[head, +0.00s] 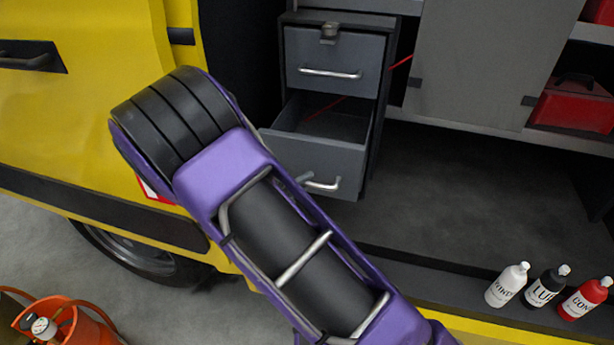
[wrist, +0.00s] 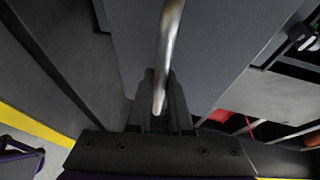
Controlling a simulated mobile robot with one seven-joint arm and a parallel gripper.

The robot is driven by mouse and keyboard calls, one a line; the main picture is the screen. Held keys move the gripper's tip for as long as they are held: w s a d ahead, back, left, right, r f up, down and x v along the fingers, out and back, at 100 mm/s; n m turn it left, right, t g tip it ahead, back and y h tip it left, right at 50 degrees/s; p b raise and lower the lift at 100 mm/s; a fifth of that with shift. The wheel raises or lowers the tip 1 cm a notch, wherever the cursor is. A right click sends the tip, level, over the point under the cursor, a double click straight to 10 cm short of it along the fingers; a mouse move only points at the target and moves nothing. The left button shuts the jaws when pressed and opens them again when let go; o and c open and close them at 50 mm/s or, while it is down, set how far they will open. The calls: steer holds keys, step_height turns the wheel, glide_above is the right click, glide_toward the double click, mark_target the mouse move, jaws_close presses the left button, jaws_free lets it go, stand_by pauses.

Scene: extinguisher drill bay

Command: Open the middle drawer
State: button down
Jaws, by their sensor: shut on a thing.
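A dark grey drawer cabinet stands in the bay of the yellow vehicle. The drawer directly below the closed latched drawer (head: 333,58) is pulled out, with its interior showing; I take this open drawer (head: 335,160) as the middle one. Whether another drawer lies beneath it is hidden. Its silver bar handle (head: 323,185) is partly covered by my purple arm. In the wrist view, my gripper (wrist: 161,88) is shut on the handle (wrist: 169,38), which runs between the two dark fingers against the grey drawer front. The head view mostly hides the gripper behind the arm.
White, black and red bottles (head: 545,290) stand on the ledge at lower right. A red toolbox (head: 574,103) sits on a shelf at right. An orange cylinder with a gauge (head: 68,325) is at lower left. The bay floor right of the drawer is clear.

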stand_by(0.3)
steer(key=c, duration=0.8)
jaws_free()
steer(key=shift+c, duration=0.2)
steer(key=p+v, duration=0.1)
steer(key=v, duration=1.6)
steer(key=shift+s+a, duration=0.2)
steer(key=shift+s, duration=0.05)
steer(key=shift+w, duration=0.1)
